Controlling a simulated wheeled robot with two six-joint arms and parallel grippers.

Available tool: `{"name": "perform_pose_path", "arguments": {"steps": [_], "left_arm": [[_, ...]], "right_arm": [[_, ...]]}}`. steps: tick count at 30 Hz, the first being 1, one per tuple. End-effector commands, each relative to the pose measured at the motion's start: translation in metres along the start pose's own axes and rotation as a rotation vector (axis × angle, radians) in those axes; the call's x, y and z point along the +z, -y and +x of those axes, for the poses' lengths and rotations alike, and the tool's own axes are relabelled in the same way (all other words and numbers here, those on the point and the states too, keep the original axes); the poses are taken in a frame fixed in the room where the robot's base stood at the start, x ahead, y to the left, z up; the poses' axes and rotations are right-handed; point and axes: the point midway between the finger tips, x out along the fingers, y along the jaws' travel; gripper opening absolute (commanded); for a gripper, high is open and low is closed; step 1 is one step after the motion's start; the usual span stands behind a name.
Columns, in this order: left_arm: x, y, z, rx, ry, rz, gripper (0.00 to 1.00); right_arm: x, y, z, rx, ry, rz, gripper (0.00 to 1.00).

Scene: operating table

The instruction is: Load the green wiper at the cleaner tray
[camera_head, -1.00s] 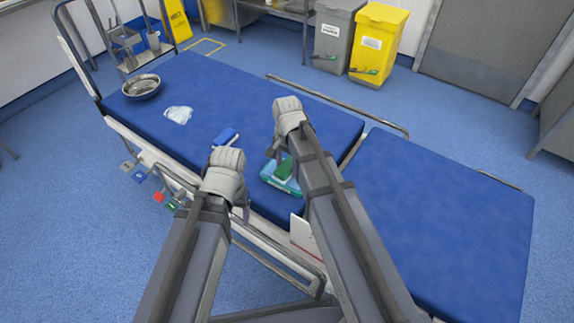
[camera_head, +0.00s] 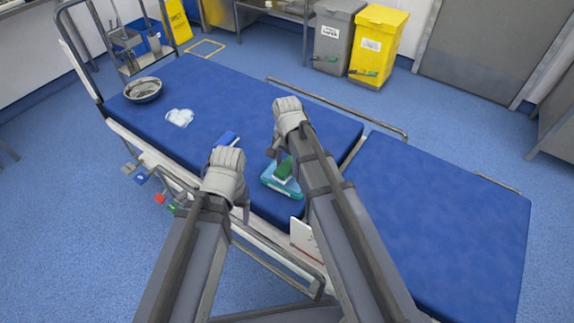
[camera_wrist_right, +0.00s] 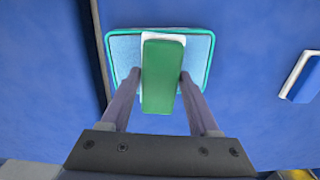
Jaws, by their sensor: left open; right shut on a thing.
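The green wiper (camera_wrist_right: 162,76) is held between the fingers of my right gripper (camera_wrist_right: 158,92). In the head view the wiper (camera_head: 285,167) shows beside my right forearm. The cleaner tray (camera_wrist_right: 205,75), with a teal rim and pale blue inside, lies directly under the wiper in the right wrist view. A white part shows between wiper and tray; I cannot tell whether they touch. The tray (camera_head: 272,181) lies near the bed's front edge in the head view. My right gripper (camera_head: 277,152) is partly hidden by its wrist. My left gripper (camera_head: 240,205) is open, to the left of the tray, its fingers mostly hidden.
On the blue bed lie a blue-and-white item (camera_head: 226,140), a crumpled whitish cloth (camera_head: 180,118) and a metal bowl (camera_head: 143,90). A metal rail (camera_head: 340,103) runs along the far side. The right bed section (camera_head: 450,230) is clear.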

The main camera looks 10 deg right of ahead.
Motion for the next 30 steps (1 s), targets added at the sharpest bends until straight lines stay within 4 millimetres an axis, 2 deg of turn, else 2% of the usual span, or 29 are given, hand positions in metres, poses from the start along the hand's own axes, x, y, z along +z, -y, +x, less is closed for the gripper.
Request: {"name": "perform_pose_path", "arguments": {"steps": [1, 18, 30], "left_arm": [[0.001, 0.001, -0.009, 0.0, 0.0, 0.0, 0.76], [0.003, 0.005, -0.051, 0.0, 0.0, 0.0, 0.76], [0.003, 0.005, -0.051, 0.0, 0.0, 0.0, 0.76]], "right_arm": [[0.0, 0.0, -0.009, 0.0, 0.0, 0.0, 0.17], [0.0, 0.0, -0.051, 0.0, -0.001, 0.0, 0.17], [0.0, 0.0, -0.052, 0.0, -0.001, 0.0, 0.17]]}}
